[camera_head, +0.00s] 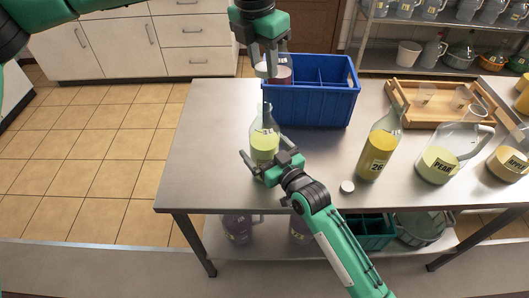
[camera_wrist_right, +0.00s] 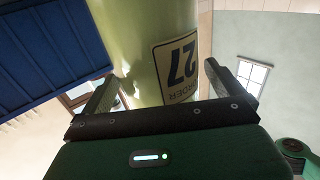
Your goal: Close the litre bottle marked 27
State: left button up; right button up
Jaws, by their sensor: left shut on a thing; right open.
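The litre bottle (camera_head: 264,147) holds yellow-green liquid and stands upright near the table's left side. Its label reads 27 in the right wrist view (camera_wrist_right: 150,50). My right gripper (camera_head: 271,164) is open low at the bottle, with a finger on either side of it in the wrist view (camera_wrist_right: 162,90). My left gripper (camera_head: 268,62) points down above the bottle, shut on a pump whose head is mostly hidden by the fingers. Its thin dark tube (camera_head: 265,97) hangs down and overlaps the bottle's neck. I cannot tell whether the tube is inside the neck.
A blue divided crate (camera_head: 315,108) stands close behind the bottle, with a bottle of pinkish liquid inside. A white cap (camera_head: 347,187) lies right of my right gripper. Bottle 26 (camera_head: 377,150), a jug (camera_head: 440,160) and a wooden tray (camera_head: 398,112) stand further right. The table's left end is clear.

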jog(key=c, duration=1.5)
pick_arm(q)
jog(key=shift+f, duration=2.5)
pick_arm(e)
jog(key=shift+o, duration=0.2)
pick_arm(q)
jog(key=shift+f, duration=0.15)
jog(key=shift+f, duration=0.75)
jog(key=shift+f, duration=0.6)
